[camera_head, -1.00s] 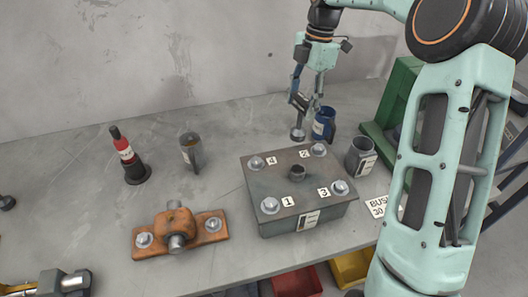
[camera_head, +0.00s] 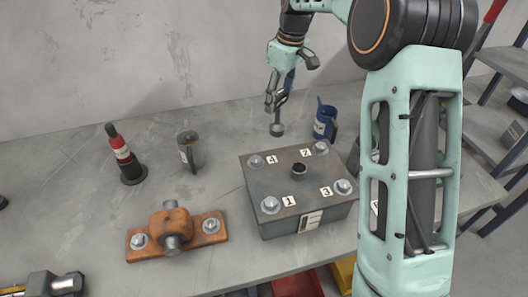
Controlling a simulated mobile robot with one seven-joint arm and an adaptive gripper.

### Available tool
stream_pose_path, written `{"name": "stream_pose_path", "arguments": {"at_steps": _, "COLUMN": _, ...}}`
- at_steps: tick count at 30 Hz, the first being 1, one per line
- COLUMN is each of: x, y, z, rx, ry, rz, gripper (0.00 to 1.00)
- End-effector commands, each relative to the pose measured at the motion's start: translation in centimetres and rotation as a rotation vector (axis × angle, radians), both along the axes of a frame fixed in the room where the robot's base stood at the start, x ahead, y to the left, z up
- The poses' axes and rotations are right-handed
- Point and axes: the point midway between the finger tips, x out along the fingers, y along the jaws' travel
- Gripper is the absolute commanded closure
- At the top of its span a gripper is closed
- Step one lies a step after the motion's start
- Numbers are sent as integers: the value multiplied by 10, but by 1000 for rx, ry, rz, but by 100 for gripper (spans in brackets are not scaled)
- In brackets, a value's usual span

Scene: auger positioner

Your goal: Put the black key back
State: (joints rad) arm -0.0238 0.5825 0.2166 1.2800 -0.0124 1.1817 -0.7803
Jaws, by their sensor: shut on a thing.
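My gripper (camera_head: 275,98) hangs fingers down behind the grey box (camera_head: 300,222) and is shut on a slim dark tool with a grey round end (camera_head: 277,129), which seems to be the black key. The tool hangs roughly upright, left of the blue cup (camera_head: 324,122). Its upper part is hidden by the fingers. Whether its lower end touches the table (camera_head: 90,225) is hard to tell. The box has several numbered bolts and a dark round hole in its top.
A red and black bottle-like item (camera_head: 122,152) and a grey cup (camera_head: 190,152) stand at the left. An orange bracket (camera_head: 180,232) lies in front. A yellow-and-grey tool (camera_head: 45,285) lies at front left. Bare table lies between the grey cup and the box.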

Motion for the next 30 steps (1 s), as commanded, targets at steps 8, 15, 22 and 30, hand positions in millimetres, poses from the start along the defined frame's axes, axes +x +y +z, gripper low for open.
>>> {"name": "stream_pose_path", "arguments": {"at_steps": 8, "x": 13, "y": 21, "z": -3, "rx": 0, "ry": -3, "rz": -301, "gripper": 92}}
{"name": "stream_pose_path", "arguments": {"at_steps": 15, "x": 21, "y": 34, "z": -3, "rx": 1, "ry": -3, "rz": -530, "gripper": 92}}
{"name": "stream_pose_path", "arguments": {"at_steps": 22, "x": 25, "y": 41, "z": -2, "rx": 1, "ry": -2, "rz": -644, "gripper": 92}}
{"name": "stream_pose_path", "arguments": {"at_steps": 30, "x": 25, "y": 41, "z": -41, "rx": -2, "ry": 3, "rz": -663, "gripper": 92}}
